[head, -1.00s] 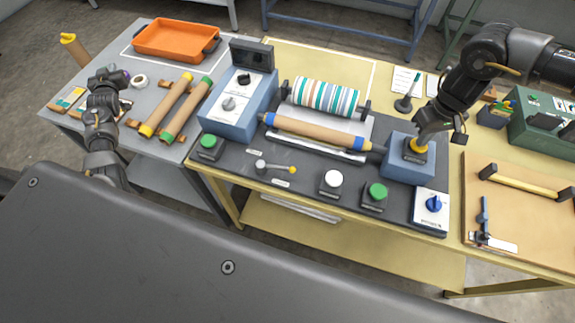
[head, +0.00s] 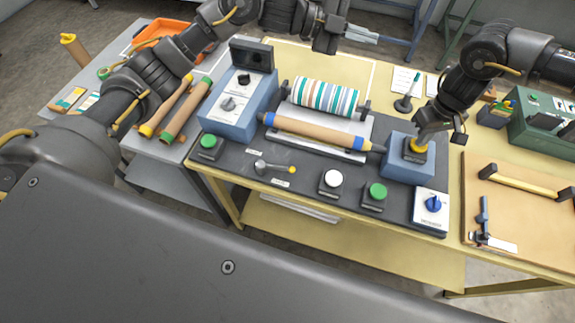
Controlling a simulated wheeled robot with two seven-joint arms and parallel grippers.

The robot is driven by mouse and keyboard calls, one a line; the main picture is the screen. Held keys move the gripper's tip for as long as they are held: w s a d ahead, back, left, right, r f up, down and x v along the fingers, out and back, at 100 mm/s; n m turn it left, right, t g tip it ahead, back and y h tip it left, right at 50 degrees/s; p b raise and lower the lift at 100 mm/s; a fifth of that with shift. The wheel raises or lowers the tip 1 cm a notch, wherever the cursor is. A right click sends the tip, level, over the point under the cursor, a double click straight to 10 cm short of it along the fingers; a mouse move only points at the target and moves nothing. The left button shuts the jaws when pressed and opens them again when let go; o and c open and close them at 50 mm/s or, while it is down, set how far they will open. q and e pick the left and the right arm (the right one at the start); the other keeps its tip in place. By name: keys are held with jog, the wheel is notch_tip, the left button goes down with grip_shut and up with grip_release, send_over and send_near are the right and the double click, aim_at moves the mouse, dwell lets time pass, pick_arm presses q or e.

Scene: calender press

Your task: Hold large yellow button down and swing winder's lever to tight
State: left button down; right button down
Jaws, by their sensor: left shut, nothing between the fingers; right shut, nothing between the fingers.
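The large yellow button (head: 416,147) sits on a blue-grey box at the right of the dark machine plate. My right gripper (head: 420,138) is shut and empty, pointing down with its fingertips at the button's top; how far the button is pressed cannot be told. A small lever with a silver pivot and yellow tip (head: 277,167) lies on the plate's front left, pointing right, between two white labels too small to read. I take it as the winder's lever. My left gripper (head: 374,39) is shut and empty, pointing right beyond the table's far edge, well away from the lever.
A brown roller (head: 315,132) and a striped roll (head: 324,96) lie behind the lever. A green button (head: 208,147), white button (head: 333,182), second green button (head: 375,195) and blue knob (head: 433,204) stand nearby. My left arm covers part of the orange tray (head: 160,30).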

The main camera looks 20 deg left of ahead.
pick_arm(q)
jog(key=s+d+f+m+g+y, duration=0.35)
jog(key=s+f, duration=0.25)
jog(key=s, duration=0.3)
jog(key=s+a+f+m+g+y, duration=0.45)
jog(key=s+a+f+y, duration=0.75)
jog(key=a, duration=0.4)
jog(key=shift+h, duration=0.55)
jog(key=x, duration=0.7)
jog(key=s+x, duration=0.1)
jog(key=x, duration=0.2)
jog(key=shift+d, duration=0.35)
jog(key=shift+w+a+f, duration=0.1)
jog(key=shift+w+a, duration=0.05)
jog(key=shift+w, duration=0.45)
jog(key=shift+w+a+f, duration=0.1)
jog(key=shift+w, duration=0.55)
jog(key=shift+w+a+f, duration=0.1)
jog(key=shift+w, duration=0.6)
